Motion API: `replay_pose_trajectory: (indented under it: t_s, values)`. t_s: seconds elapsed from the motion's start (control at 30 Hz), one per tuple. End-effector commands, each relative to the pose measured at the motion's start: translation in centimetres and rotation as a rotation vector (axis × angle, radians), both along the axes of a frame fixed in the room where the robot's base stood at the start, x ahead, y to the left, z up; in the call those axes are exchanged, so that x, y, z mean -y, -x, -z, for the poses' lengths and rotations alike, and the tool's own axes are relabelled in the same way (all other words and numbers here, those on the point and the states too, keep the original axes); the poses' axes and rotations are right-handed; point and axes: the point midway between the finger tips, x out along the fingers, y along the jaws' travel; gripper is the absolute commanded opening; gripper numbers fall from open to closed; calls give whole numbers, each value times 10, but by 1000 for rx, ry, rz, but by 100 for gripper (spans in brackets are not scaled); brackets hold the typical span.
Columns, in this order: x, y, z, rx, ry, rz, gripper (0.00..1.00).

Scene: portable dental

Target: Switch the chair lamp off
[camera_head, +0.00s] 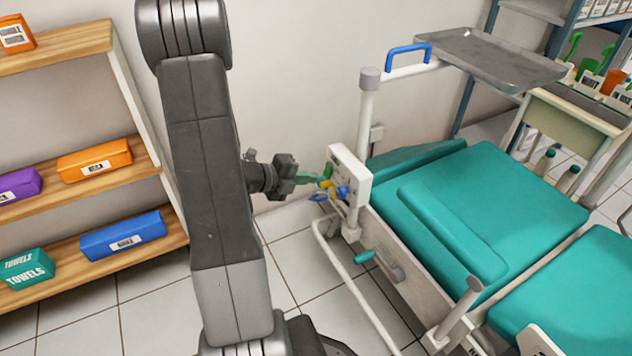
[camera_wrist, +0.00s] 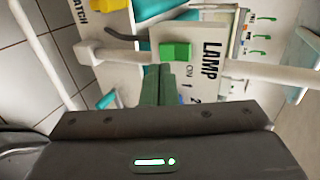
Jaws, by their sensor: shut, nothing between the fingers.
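The white control panel (camera_head: 350,178) is at the near left side of the teal chair. In the wrist view the panel bears the word LAMP (camera_wrist: 211,60), a small ON mark and a green switch (camera_wrist: 176,51). My gripper (camera_head: 316,179) has green fingers and is in front of the panel's left face. In the wrist view my gripper (camera_wrist: 158,70) is shut and empty, its tips just below and slightly left of the green switch. I cannot tell whether the tips touch the panel or which position the switch is in.
A white rail (camera_head: 350,275) runs below the panel. The teal chair (camera_head: 480,200) and a metal tray (camera_head: 490,55) are to the right. Wooden shelves (camera_head: 75,210) stand left; tiled floor lies between.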

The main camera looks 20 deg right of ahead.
Motion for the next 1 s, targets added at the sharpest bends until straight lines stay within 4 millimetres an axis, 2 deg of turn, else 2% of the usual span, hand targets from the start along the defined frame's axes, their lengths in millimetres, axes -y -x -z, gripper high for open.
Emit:
replay_pose_trajectory:
  t_s: [0.1,0.3,0.67,0.87,1.0]
  values:
    - [14,0,8,0,0,2,0]
    - [25,-2,12,-1,1,0,0]
    - [26,-2,12,0,1,-1,0]
    - [31,-2,23,0,66,1,0]
    - [32,-2,16,4,75,1,0]
